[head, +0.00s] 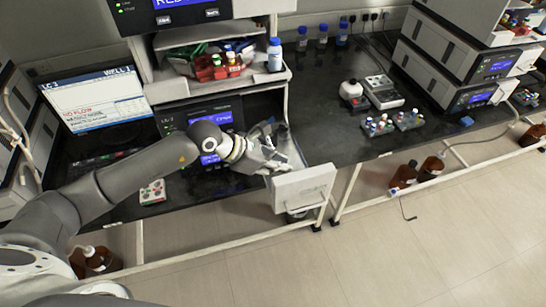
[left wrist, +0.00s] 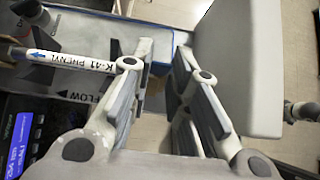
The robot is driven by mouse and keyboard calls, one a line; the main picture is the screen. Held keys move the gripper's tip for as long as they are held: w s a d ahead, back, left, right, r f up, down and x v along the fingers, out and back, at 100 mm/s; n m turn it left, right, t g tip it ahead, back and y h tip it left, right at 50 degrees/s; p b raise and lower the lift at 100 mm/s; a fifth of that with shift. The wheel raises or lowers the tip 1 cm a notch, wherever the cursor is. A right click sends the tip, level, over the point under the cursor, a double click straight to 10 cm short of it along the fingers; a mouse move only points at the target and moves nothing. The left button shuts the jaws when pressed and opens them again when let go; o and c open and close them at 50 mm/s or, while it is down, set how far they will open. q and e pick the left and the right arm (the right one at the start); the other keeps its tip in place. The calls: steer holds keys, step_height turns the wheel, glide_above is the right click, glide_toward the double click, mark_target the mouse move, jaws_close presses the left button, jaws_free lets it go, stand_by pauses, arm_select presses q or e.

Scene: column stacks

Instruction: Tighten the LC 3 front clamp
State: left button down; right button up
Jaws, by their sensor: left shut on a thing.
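The LC 3 module (head: 168,124) stands under the shelf in the head view, its blue-lit screen partly behind my left arm. Its pale front door (head: 303,188) hangs open toward the aisle and also shows in the left wrist view (left wrist: 236,65). My left gripper (head: 272,158) is inside the open front, just behind the door. In the left wrist view, a white column (left wrist: 72,63) marked K-41 PHENYL runs up to the left finger. My left gripper (left wrist: 162,65) is shut on a part at the column's end, seemingly the front clamp, mostly hidden by the fingers. My right gripper is out of view.
A monitor (head: 100,100) shows LC 3 and NO FLOW. Bottles and a red bin (head: 212,68) sit on the shelf above. Brown bottles (head: 403,176) stand on the floor.

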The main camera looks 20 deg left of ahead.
arm_select(q)
steer(key=shift+w+d+r+g+y, duration=0.3)
steer(key=shift+d+r+y, duration=0.05)
steer(key=shift+r+y, duration=0.05)
steer(key=shift+w+d+y, duration=0.15)
steer(key=shift+d+y, duration=0.05)
steer(key=shift+y, duration=0.1)
steer(key=shift+w+d+f+g+y, duration=0.15)
steer(key=shift+w+d+g+y, duration=0.15)
steer(key=shift+g+y, duration=0.45)
steer(key=shift+w+d+f+g+y+b, duration=0.15)
steer(key=shift+d+g+y+b, duration=0.25)
steer(key=shift+y, duration=0.2)
steer(key=shift+w+d+f+g+y+b, duration=0.15)
steer(key=shift+g+y+b, duration=0.1)
steer(key=shift+y+b, duration=0.25)
steer(key=shift+w+d+f+g+y+b, duration=0.1)
steer(key=shift+d+g+y+b, duration=0.15)
steer(key=shift+g+y+b, duration=0.25)
steer(key=shift+w+d+f+g+y+b, duration=0.1)
steer(key=shift+d+g+y+b, duration=0.2)
steer(key=shift+y+b, duration=0.35)
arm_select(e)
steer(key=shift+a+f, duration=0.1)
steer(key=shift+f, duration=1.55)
arm_select(q)
steer(key=c, duration=1.4)
jaws_free()
steer(key=shift+o, duration=0.2)
